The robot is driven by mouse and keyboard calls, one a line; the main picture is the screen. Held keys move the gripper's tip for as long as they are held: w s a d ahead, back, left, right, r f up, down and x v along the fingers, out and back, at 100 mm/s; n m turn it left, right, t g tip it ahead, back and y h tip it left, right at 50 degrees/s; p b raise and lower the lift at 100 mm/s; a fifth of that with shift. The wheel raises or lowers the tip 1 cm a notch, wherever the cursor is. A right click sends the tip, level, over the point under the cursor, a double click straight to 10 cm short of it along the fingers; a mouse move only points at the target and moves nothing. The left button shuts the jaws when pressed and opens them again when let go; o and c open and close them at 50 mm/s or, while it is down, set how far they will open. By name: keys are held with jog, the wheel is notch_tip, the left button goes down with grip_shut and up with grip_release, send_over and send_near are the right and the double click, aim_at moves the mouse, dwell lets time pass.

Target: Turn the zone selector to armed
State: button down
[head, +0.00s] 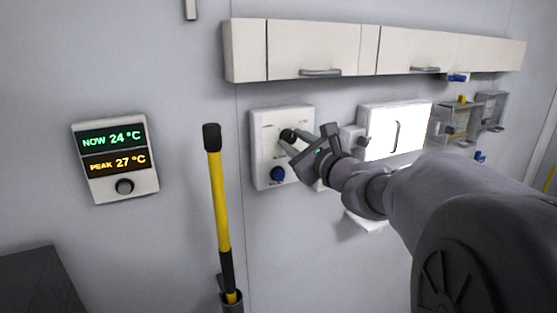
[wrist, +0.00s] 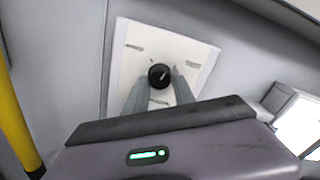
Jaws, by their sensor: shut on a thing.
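The zone selector is a round black knob (wrist: 159,76) with a pale pointer mark, on a white wall panel (wrist: 136,60). In the wrist view the pointer slants up and to the right. Small labels sit around the knob, too small to read. My gripper (wrist: 158,86) has one finger on each side of the knob and is shut on it. In the head view the knob (head: 288,135) shows at the fingertips of my gripper (head: 291,141), and my arm covers the right part of the panel. A blue knob (head: 278,174) sits lower on the same panel.
A temperature display (head: 116,160) reads NOW 24 °C and PEAK 27 °C. A yellow and black pole (head: 218,200) stands left of the panel. White cabinets (head: 313,48) hang above. A bright white screen (head: 398,128) and clear boxes (head: 456,120) are to the right.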

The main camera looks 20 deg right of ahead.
jog(key=n+b, duration=0.2)
jog(key=b, duration=0.1)
jog(key=n+b, duration=0.2)
jog(key=b, duration=0.1)
jog(key=n+b, duration=0.2)
jog(key=b, duration=0.1)
jog(key=shift+f+n+b, duration=0.3)
jog(key=shift+b, duration=0.05)
jog(key=n+b, duration=0.3)
jog(key=b, duration=0.1)
jog(key=shift+r, duration=0.1)
jog(key=shift+r+n+b, duration=0.15)
jog(key=shift+n+b, duration=1.05)
jog(key=shift+b, duration=0.05)
jog(key=shift+r, duration=0.1)
jog(key=c, duration=1.1)
grip_release()
jog(key=shift+o, duration=0.2)
